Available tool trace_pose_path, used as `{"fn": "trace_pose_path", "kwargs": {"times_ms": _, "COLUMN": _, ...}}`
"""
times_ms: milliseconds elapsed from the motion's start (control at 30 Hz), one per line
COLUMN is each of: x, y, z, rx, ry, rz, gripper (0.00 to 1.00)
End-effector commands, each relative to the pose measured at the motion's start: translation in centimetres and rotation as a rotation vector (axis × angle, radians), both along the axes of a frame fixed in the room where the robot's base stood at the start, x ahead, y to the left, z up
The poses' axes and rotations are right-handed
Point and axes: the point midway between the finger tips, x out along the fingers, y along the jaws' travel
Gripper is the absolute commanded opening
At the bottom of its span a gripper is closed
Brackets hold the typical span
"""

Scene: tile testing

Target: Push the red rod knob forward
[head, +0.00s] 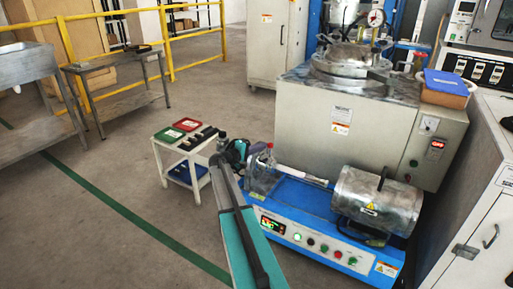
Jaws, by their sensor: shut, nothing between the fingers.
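A blue bench machine (310,243) carries a silver cylindrical furnace (365,203) at its right end. A pale horizontal rod (302,175) runs left from near the furnace. A small red spot, apparently the red rod knob (270,146), shows at the rod's left side, above a clear guard (262,178). My arm reaches up from the bottom, and my gripper (256,151) is at its end, just left of the red knob. My gripper is shut and empty. It is small and partly hidden by the wrist, so I cannot tell whether it touches the knob.
A white side table (183,150) with red and green trays stands left of my arm. A large grey press cabinet (345,125) stands close behind the machine. A white cabinet (490,200) bounds the right side. Open floor lies to the left.

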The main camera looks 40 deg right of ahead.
Motion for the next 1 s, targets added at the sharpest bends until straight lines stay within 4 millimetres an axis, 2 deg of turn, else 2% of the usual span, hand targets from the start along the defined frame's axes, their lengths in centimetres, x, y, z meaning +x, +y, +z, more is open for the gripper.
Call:
{"fn": "trace_pose_path", "kwargs": {"times_ms": 567, "x": 0.6, "y": 0.7, "z": 0.1, "rx": 0.000, "ry": 0.000, "rz": 0.002, "gripper": 0.00}}
{"fn": "trace_pose_path", "kwargs": {"times_ms": 767, "x": 1.9, "y": 2.3, "z": 0.5, "rx": 0.000, "ry": 0.000, "rz": 0.002, "gripper": 0.00}}
{"fn": "trace_pose_path", "kwargs": {"times_ms": 1000, "x": 2.2, "y": 6.1, "z": 1.2, "rx": 0.000, "ry": 0.002, "rz": 0.002, "gripper": 0.00}}
